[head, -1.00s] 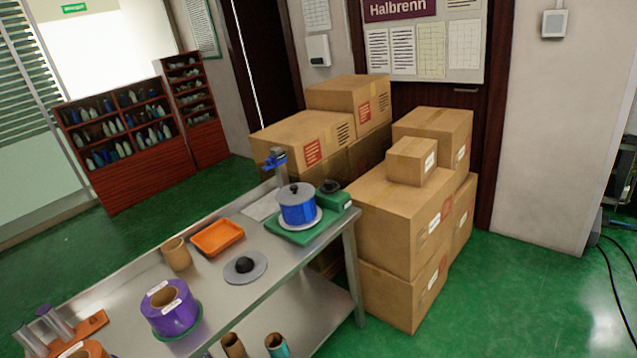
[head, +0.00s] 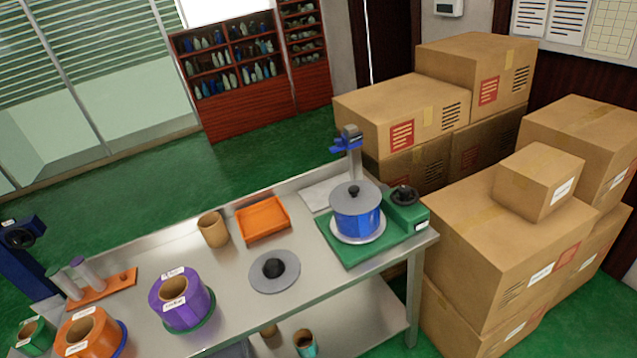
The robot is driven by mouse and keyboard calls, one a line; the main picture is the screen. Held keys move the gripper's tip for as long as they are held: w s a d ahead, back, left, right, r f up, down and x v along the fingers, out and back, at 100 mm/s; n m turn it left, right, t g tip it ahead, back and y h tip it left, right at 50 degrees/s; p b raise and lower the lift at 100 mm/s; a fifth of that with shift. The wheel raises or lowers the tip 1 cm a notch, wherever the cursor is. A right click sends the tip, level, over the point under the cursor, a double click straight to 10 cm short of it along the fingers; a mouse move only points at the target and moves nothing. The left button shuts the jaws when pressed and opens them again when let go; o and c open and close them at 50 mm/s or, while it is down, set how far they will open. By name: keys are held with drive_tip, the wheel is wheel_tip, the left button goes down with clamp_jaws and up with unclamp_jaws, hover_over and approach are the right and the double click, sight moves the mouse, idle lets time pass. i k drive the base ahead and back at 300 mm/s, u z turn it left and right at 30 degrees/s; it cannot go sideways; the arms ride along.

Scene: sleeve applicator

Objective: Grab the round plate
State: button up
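A round grey plate (head: 274,283) with a black knob (head: 273,268) at its centre lies flat on the metal table, near the front edge. Another grey disc with a dark knob (head: 354,191) sits on top of the blue roll (head: 357,222) on the green applicator (head: 345,251); a pale round plate shows under that roll. My gripper is not in the picture, so its state is hidden.
An orange tray (head: 263,219) and a brown cardboard core (head: 213,230) stand behind the plate. A purple roll (head: 181,299) and an orange roll (head: 88,334) stand to its left. Stacked cartons (head: 505,245) crowd the table's right end. Bare tabletop surrounds the plate.

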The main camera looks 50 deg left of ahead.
sight(357, 197)
drive_tip(key=u, duration=0.55)
drive_tip(key=i, duration=0.9)
drive_tip(key=u, duration=0.9)
drive_tip(key=i, duration=0.35)
drive_tip(key=u, duration=0.15)
drive_tip(key=k, duration=0.9)
drive_tip(key=u, duration=0.15)
drive_tip(key=i, duration=0.9)
drive_tip(key=z, duration=0.05)
